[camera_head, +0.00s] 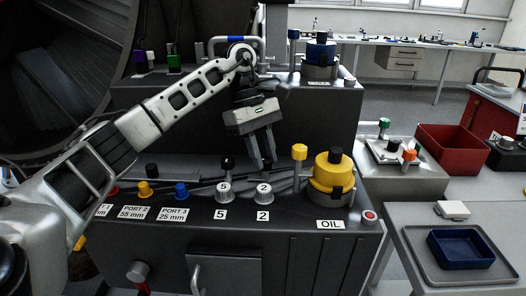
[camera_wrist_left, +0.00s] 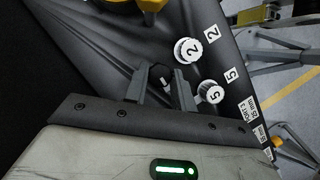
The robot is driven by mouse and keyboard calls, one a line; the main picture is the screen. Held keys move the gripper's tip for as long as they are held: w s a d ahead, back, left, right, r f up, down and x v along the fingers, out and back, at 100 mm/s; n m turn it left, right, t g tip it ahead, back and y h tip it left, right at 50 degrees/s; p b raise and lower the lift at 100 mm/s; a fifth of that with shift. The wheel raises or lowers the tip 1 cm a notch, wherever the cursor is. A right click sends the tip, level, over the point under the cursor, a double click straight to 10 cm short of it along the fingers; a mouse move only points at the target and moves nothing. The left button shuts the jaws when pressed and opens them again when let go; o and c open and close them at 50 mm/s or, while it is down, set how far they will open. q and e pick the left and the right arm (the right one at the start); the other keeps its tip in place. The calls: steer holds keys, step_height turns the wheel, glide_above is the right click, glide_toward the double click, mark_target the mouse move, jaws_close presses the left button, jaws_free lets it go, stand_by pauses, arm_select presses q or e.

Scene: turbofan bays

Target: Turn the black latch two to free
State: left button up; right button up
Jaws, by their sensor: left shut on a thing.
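A grey dial marked 2 (camera_head: 263,190) and a grey dial marked 5 (camera_head: 224,190) stand side by side on the dark bench, with matching labels in front. A black latch (camera_head: 228,164) stands behind dial 5. My left gripper (camera_head: 265,165) points down behind dial 2, and its fingers mostly hide what is there. In the left wrist view my left gripper (camera_wrist_left: 162,88) is shut on a small black latch (camera_wrist_left: 160,75), close to dial 2 (camera_wrist_left: 187,50) and dial 5 (camera_wrist_left: 210,92). The latch's turn angle is hard to tell. My right gripper is out of view.
A yellow oil unit (camera_head: 332,172) and a yellow-topped post (camera_head: 299,153) stand close right of the gripper. Blue (camera_head: 181,190) and yellow (camera_head: 145,189) port caps stand to the left. A raised dark block is behind. A blue tray (camera_head: 460,249) lies at right.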

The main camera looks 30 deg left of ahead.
arm_select(q)
steer(key=shift+r, duration=0.1)
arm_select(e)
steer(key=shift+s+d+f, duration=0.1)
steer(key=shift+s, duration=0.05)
arm_select(q)
steer(key=o, duration=1)
steer(key=shift+a+r, duration=0.1)
steer(key=p+v, duration=0.4)
steer(key=v, duration=1.1)
steer(key=shift+a+r, duration=0.1)
steer(key=shift+r, duration=0.25)
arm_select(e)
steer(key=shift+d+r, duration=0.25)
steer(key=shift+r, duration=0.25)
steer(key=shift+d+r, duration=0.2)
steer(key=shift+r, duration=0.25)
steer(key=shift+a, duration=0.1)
